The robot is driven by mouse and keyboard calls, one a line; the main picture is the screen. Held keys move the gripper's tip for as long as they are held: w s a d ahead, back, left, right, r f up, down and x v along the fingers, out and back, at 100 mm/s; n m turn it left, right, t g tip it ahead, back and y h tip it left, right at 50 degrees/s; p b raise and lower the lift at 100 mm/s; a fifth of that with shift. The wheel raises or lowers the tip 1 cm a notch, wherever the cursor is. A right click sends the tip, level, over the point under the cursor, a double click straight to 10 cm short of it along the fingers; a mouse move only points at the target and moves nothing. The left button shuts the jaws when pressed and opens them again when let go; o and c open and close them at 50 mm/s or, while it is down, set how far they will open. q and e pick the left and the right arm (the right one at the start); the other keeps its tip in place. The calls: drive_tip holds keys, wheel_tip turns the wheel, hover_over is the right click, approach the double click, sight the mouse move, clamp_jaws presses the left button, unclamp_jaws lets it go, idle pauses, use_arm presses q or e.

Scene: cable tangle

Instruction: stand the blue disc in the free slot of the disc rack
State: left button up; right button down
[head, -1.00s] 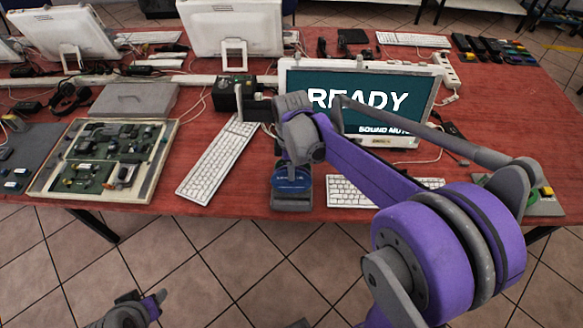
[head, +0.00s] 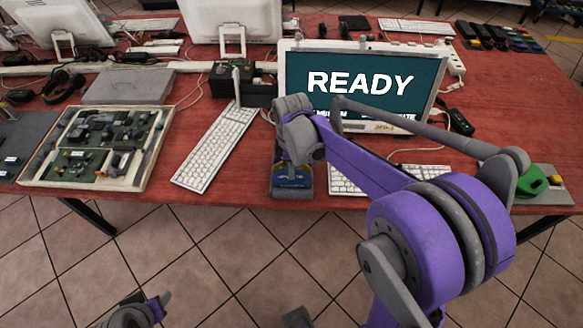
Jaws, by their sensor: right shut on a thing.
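My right gripper (head: 292,165) points down at the table's front edge, in front of the screen. Its wrist hides most of the fingers, which are shut on the blue disc. A patch of blue (head: 292,179) shows just below the wrist, against a small dark grey block (head: 292,194); I cannot tell how much of this blue is the disc. A green rounded piece (head: 530,181) stands on a grey base at the right; I cannot tell whether that is the disc rack. My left gripper (head: 150,300) is low at the left, over the floor, its jaw opening unclear.
A screen reading READY (head: 360,85) stands behind my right gripper. A white keyboard (head: 215,148) lies to its left, another partly under my arm. A framed circuit board (head: 100,145) is at the left. Bare red table (head: 500,90) shows at the right.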

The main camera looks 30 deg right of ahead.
drive_tip(key=c, duration=0.9)
unclamp_jaws()
wheel_tip(320, 180, up, 11)
drive_tip(key=shift+f+p, duration=0.15)
drive_tip(key=shift+p, duration=0.3)
drive_tip(key=s+a+f+m+t, duration=0.1)
drive_tip(key=s+a+f+m, duration=0.1)
drive_tip(key=s+m, duration=0.2)
drive_tip(key=s+a+f+m+t+p, duration=0.1)
drive_tip(key=s+a+m+t, duration=0.1)
drive_tip(key=s, duration=0.4)
drive_tip(key=s+a+f+m+t+p, duration=0.1)
drive_tip(key=s+a+f+m+t, duration=0.1)
drive_tip(key=s+m, duration=0.3)
drive_tip(key=shift+s+a+f+m, duration=0.25)
drive_tip(key=shift+a+f+m, duration=0.05)
drive_tip(key=shift+a+f, duration=0.1)
